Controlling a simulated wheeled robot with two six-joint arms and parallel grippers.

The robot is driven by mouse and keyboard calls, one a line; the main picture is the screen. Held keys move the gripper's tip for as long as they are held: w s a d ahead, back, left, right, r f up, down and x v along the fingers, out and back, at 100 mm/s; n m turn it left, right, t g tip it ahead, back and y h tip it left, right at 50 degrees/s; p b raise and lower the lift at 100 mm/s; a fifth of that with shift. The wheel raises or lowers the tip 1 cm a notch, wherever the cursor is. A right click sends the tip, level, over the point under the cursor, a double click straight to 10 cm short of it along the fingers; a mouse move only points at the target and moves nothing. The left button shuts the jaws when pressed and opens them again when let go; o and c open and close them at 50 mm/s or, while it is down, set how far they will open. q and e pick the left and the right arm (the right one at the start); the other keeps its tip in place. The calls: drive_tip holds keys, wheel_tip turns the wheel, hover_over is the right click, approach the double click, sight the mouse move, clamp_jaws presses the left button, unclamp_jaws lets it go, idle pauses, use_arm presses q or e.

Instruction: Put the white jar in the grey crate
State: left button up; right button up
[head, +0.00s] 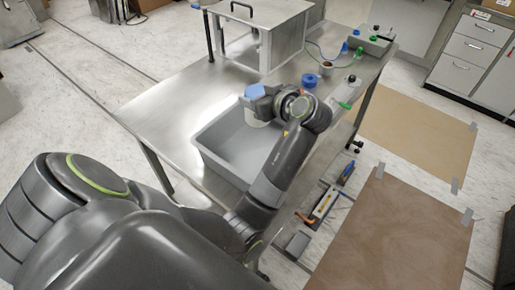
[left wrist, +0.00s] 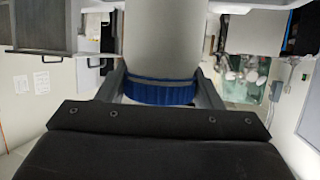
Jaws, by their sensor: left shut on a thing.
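The white jar (head: 257,118) has a blue lid (head: 254,91) and is upright. My left gripper (head: 262,100) is shut on it near the lid. In the head view the jar overlaps the far part of the grey crate (head: 221,163), which stands on the steel table. I cannot tell how high its base is above the crate floor. In the left wrist view the jar's pale body (left wrist: 164,35) and blue lid sit between my left gripper's fingers (left wrist: 160,92). My forearm hides part of the crate's right side. My right gripper is not in view.
The steel table (head: 165,110) bears a metal box-like cabinet (head: 262,35) at the back. A blue object (head: 309,80), a small pot (head: 326,68) and a bottle (head: 347,87) stand to the right of the jar. The table's left part is clear.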

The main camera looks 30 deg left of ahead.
use_arm(q)
wheel_tip(320, 180, down, 5)
drive_tip(key=shift+s+a+f+p, duration=0.15)
drive_tip(key=shift+p, duration=0.45)
wheel_tip(320, 180, down, 5)
drive_tip(key=shift+r+p, duration=0.15)
drive_tip(key=shift+p, duration=0.25)
drive_tip(key=shift+f+b, duration=0.6)
drive_tip(key=shift+b, duration=0.1)
drive_tip(key=o, duration=1)
drive_tip(key=shift+r, duration=0.15)
